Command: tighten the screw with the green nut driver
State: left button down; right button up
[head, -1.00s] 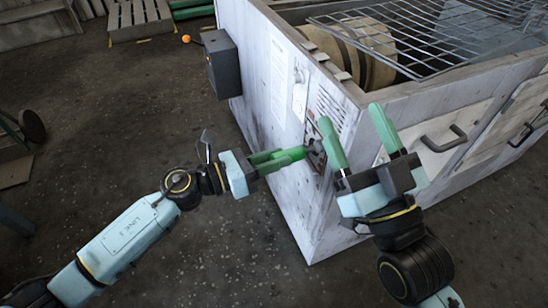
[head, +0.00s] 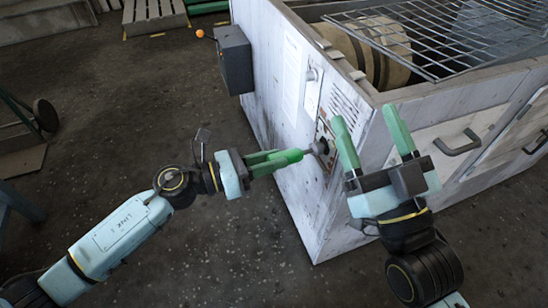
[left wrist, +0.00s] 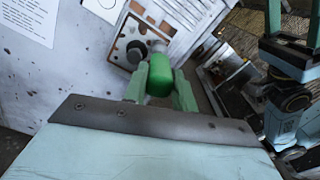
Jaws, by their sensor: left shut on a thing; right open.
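My left gripper (head: 270,162) is shut on the green nut driver (head: 290,156), which points right at the front of the white housing. Its grey tip lies in front of a small panel (head: 324,133) with a dark round knob; I cannot tell whether it touches anything. In the left wrist view the nut driver (left wrist: 159,76) sits between the green fingers, with the panel (left wrist: 130,38) and black knob (left wrist: 136,52) just beyond. The screw cannot be made out. My right gripper (head: 371,132) is open and empty, right of the driver tip, overlapping the housing corner in view.
A dark switch box (head: 233,58) with an orange knob projects at left. The floor at left is mostly clear.

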pick_arm(q)
jog(key=b+v, duration=0.2)
jog(key=v, duration=0.8)
